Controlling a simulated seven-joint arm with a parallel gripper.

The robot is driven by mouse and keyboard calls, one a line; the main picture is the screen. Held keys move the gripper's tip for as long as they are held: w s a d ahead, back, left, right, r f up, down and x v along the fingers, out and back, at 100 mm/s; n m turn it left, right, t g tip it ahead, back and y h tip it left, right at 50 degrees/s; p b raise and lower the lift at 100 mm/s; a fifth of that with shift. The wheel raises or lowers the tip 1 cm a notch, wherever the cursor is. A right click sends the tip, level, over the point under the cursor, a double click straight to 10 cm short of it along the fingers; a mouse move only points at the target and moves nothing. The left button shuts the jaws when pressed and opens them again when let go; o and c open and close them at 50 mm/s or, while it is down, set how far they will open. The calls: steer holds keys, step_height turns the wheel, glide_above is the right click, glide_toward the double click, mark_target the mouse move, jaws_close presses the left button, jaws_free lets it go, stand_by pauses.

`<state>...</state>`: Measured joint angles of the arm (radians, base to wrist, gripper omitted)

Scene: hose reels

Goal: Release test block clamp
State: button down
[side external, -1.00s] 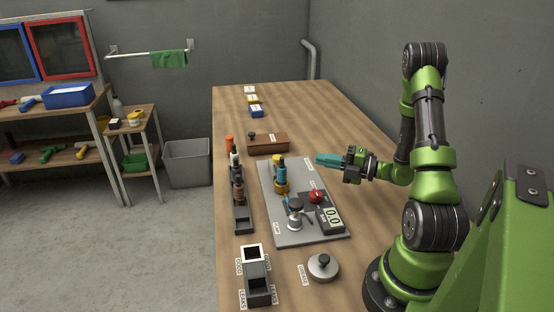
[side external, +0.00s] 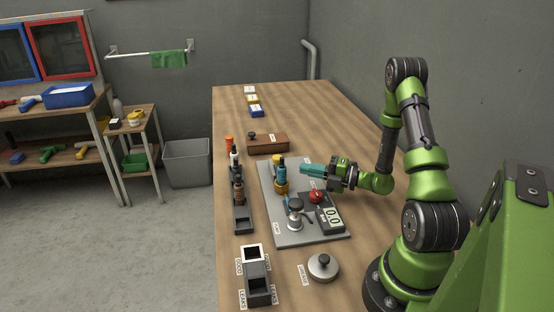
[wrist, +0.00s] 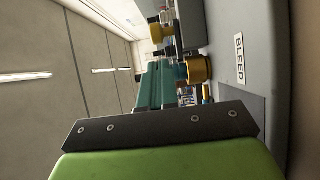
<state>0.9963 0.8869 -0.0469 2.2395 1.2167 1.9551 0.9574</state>
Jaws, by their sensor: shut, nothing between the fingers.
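The grey test plate (side external: 265,215) lies on the bench in the side view. A brass-coloured block (side external: 281,187) stands on it with a blue and dark fitting (side external: 282,168) upright on top. A small blue piece (side external: 288,202), possibly a clamp handle, shows just in front of the block, partly hidden. My gripper (side external: 303,169) has teal fingers, shut and empty, pointing left above the plate, just right of the fitting and apart from it. In the wrist view, the shut fingers (wrist: 158,70) show beside a brass-coloured part (wrist: 198,68). The clamp's exact state cannot be told.
A red knob (side external: 316,197), a 0.0 gauge (side external: 332,217) and a round metal part (side external: 295,221) sit near the plate's front. A dark rack (side external: 243,222) with bottles stands left. A brown box (side external: 268,146) lies behind. A lidded tin (side external: 323,266) and bins (side external: 258,283) are in front.

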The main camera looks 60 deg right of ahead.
steer(key=x, duration=0.5)
steer(key=shift+w+a, duration=0.1)
steer(key=shift+w, duration=0.25)
steer(key=shift+w+d, duration=1.3)
steer(key=shift+w, duration=0.05)
steer(key=shift+s, duration=0.1)
steer(key=v, duration=1)
steer(key=shift+s+a, duration=0.1)
